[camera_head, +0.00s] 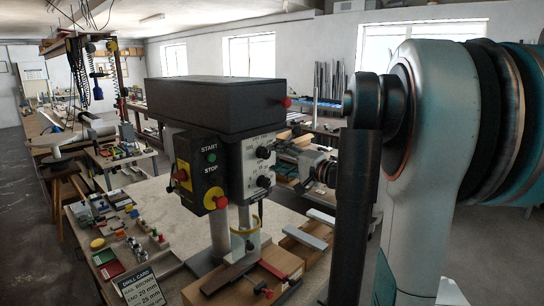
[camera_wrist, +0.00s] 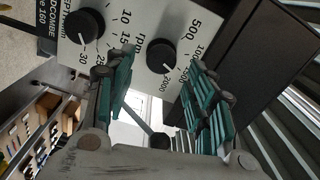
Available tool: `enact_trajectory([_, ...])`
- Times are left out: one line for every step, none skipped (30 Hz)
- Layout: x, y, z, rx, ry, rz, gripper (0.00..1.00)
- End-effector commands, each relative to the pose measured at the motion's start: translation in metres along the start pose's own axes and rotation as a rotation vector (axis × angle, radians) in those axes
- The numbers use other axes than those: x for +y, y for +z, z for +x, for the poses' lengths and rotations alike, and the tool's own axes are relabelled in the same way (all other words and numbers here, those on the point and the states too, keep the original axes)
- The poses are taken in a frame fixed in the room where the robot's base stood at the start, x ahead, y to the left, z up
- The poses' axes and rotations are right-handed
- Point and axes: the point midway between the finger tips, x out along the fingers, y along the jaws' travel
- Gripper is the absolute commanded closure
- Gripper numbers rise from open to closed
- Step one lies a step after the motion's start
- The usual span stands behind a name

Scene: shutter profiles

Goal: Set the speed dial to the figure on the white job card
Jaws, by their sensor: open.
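The speed dial (camera_wrist: 161,55) is a black round knob on a pale panel marked rpm, with figures from 500 to 2000. Its white line points towards 2000. It looks to be the upper knob (camera_head: 262,152) in the head view. My gripper (camera_wrist: 160,68) is open, its teal-padded fingers spread on either side of the dial. I cannot tell whether they touch it. A white card (camera_head: 140,285) at lower left in the head view is headed DRILL CARD and shows RAIL BROWN, END 20 mm and 25 mm. I see no readable speed figure on it.
A second black knob (camera_wrist: 83,25) sits beside the speed dial, its line towards 30. The START/STOP box (camera_head: 200,172) juts out left of the panel. A bench (camera_head: 160,205) with several small parts lies below. My arm covers much of the right side.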

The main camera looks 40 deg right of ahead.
Motion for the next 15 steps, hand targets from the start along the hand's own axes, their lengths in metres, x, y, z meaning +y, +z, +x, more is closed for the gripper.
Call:
enact_trajectory([0.000, -0.002, -0.013, 0.005, 0.001, 0.000, 0.50])
enact_trajectory([0.000, -0.001, -0.019, 0.004, 0.001, 0.000, 0.50])
enact_trajectory([0.000, -0.001, -0.028, 0.004, 0.001, 0.000, 0.50])
enact_trajectory([0.000, -0.001, -0.034, 0.005, 0.001, 0.000, 0.50])
enact_trajectory([0.000, -0.001, -0.039, 0.004, 0.001, 0.000, 0.50])
enact_trajectory([0.000, -0.002, -0.047, 0.004, 0.001, 0.000, 0.50])
enact_trajectory([0.000, -0.001, -0.052, 0.004, 0.001, 0.000, 0.50])
enact_trajectory([0.000, -0.001, -0.057, 0.003, 0.001, 0.000, 0.50])
enact_trajectory([0.000, -0.001, -0.063, 0.004, 0.001, 0.000, 0.50])
enact_trajectory([0.000, -0.001, -0.067, 0.003, 0.001, 0.000, 0.50])
enact_trajectory([0.000, -0.001, -0.070, 0.002, 0.001, 0.000, 0.50])
enact_trajectory([0.000, -0.001, -0.074, 0.002, 0.001, 0.000, 0.50])
enact_trajectory([0.000, -0.001, -0.077, 0.002, 0.001, 0.000, 0.50])
enact_trajectory([0.000, -0.001, -0.079, 0.002, 0.001, 0.000, 0.50])
enact_trajectory([0.000, -0.001, -0.081, 0.001, 0.000, 0.000, 0.50])
